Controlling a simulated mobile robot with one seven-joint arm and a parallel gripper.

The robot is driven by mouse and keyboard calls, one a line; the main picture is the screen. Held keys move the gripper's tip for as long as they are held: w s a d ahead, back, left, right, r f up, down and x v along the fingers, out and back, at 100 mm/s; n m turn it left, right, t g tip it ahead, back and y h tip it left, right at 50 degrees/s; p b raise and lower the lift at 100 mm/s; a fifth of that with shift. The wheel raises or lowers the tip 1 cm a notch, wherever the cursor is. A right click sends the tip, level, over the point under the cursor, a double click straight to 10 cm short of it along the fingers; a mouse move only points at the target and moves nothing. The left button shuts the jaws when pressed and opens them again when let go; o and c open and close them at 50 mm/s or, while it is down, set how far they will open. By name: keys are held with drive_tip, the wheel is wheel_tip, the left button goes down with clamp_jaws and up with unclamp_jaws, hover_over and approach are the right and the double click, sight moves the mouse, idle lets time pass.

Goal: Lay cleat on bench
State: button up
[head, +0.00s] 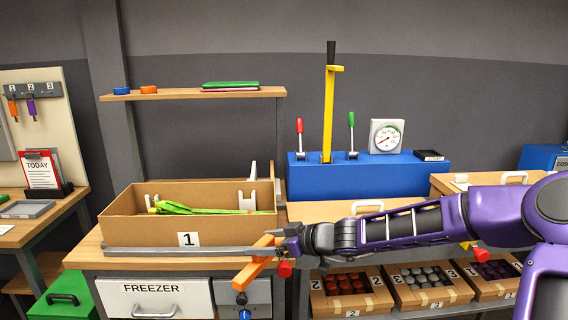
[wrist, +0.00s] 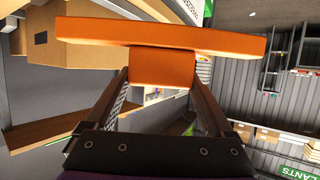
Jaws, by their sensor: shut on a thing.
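The cleat is an orange T-shaped piece (head: 256,264). In the wrist view its long bar (wrist: 160,35) lies crosswise beyond the fingertips. Its short stem (wrist: 161,68) sits between the two fingers. My gripper (head: 281,240) is shut on that stem, and the wrist view shows its fingers (wrist: 161,85) on both sides of it. In the head view the cleat slants in front of the right front corner of the wooden bench (head: 88,258). I cannot tell whether it touches the bench.
A cardboard box (head: 128,226) marked 1, with green stems in it, stands on the bench. A grey bar (head: 180,251) lies along the front of the box. A blue lever console (head: 310,178) stands behind right. Boxes of jars (head: 345,304) sit on a lower shelf.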

drive_tip(key=shift+w+d+f+m+t+h, duration=0.15)
drive_tip(key=shift+d+f+m+t, duration=0.15)
drive_tip(key=shift+d, duration=0.1)
drive_tip(key=shift+w+d+f+m+t+h, duration=0.1)
drive_tip(key=shift+d+f+m+t+h, duration=0.1)
drive_tip(key=shift+d+m, duration=0.15)
drive_tip(key=w+d+r+m+t+h+p, duration=0.1)
drive_tip(key=d+r+m+t+h, duration=0.15)
drive_tip(key=d+m+h, duration=0.5)
drive_tip(key=w+d+r+m+t+h+p, duration=0.1)
drive_tip(key=d+r+m+t+h, duration=0.2)
drive_tip(key=d, duration=0.7)
drive_tip(key=s+f, duration=0.3)
drive_tip(key=f, duration=0.4)
drive_tip(key=s+f, duration=0.3)
drive_tip(key=f, duration=0.4)
drive_tip(key=shift+s+a+h, duration=0.15)
drive_tip(key=shift+s+h, duration=0.15)
drive_tip(key=shift+s, duration=0.05)
drive_tip(key=shift+a+f, duration=0.1)
drive_tip(key=shift+a, duration=0.05)
